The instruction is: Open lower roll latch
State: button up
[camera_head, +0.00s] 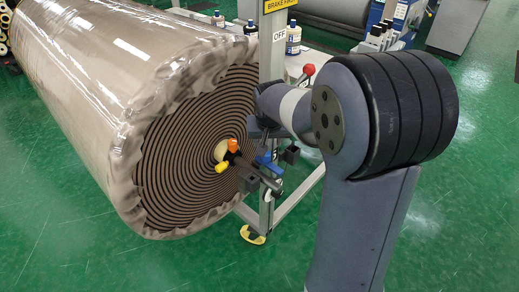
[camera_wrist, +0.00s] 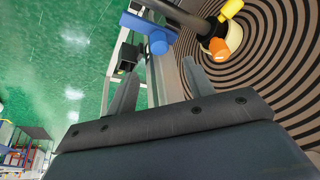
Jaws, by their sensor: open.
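A blue latch handle (camera_head: 267,161) sits on the stand beside the end of a large wrapped roll (camera_head: 90,80). The blue handle also shows in the wrist view (camera_wrist: 150,32), at the top, just beyond my fingers. My gripper (camera_wrist: 160,78) is open, with its two fingers apart and nothing between them. An orange knob (camera_head: 233,145) and a yellow knob (camera_head: 222,167) sit at the roll's core. In the wrist view the orange knob (camera_wrist: 218,48) is right of the handle. In the head view my fingertips are hard to make out.
The upright post of the stand (camera_head: 271,55) rises behind my wrist, and a red-knobbed lever (camera_head: 308,70) is at its right. Bottles (camera_head: 293,38) stand behind. The floor at the lower left is clear.

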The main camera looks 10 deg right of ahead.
aim_at(267, 154)
jog(key=x, duration=0.9)
jog(key=shift+f, duration=0.2)
jog(key=shift+c, duration=0.3)
grip_shut()
